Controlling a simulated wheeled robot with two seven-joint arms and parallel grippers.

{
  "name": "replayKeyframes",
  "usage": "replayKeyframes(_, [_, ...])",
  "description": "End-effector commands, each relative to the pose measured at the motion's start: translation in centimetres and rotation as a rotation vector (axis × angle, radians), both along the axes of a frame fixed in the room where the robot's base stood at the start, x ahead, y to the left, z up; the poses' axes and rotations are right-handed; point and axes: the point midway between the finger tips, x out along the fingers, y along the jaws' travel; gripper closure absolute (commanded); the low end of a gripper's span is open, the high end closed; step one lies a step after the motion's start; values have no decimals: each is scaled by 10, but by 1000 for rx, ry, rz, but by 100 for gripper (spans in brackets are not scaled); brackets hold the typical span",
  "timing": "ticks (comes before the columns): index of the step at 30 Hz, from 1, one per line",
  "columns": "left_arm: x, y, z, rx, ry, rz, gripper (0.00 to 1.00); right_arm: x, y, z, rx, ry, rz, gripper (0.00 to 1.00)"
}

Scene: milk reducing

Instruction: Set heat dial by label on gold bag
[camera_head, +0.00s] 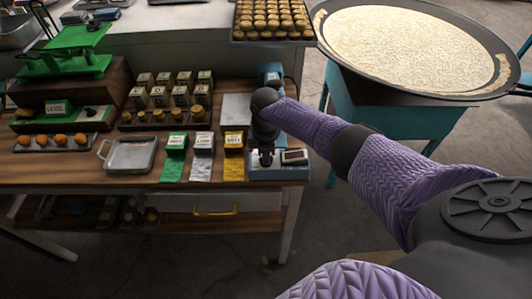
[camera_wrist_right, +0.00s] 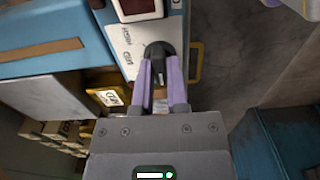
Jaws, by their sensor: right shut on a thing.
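My right gripper (camera_wrist_right: 159,72) is shut on the black heat dial (camera_wrist_right: 158,49) on the front panel of the blue machine, with one finger on each side of it. Small labels are printed on the white panel beside the dial. In the head view my right gripper (camera_head: 264,158) is at the machine's front (camera_head: 265,172) and hides most of the dial. My left gripper is not in view.
A small dark red display (camera_head: 294,156) is on the machine, right of my gripper. A large round pan (camera_head: 415,50) stands at the right.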

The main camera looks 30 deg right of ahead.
Motion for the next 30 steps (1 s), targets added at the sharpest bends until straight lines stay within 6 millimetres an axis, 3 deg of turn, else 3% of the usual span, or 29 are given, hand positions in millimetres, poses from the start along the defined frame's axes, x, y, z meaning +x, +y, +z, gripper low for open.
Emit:
replayKeyframes(14, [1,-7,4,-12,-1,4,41,0,1,1,1,-1,-55,100])
replayKeyframes(30, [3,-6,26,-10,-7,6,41,0,1,2,2,0,-505,100])
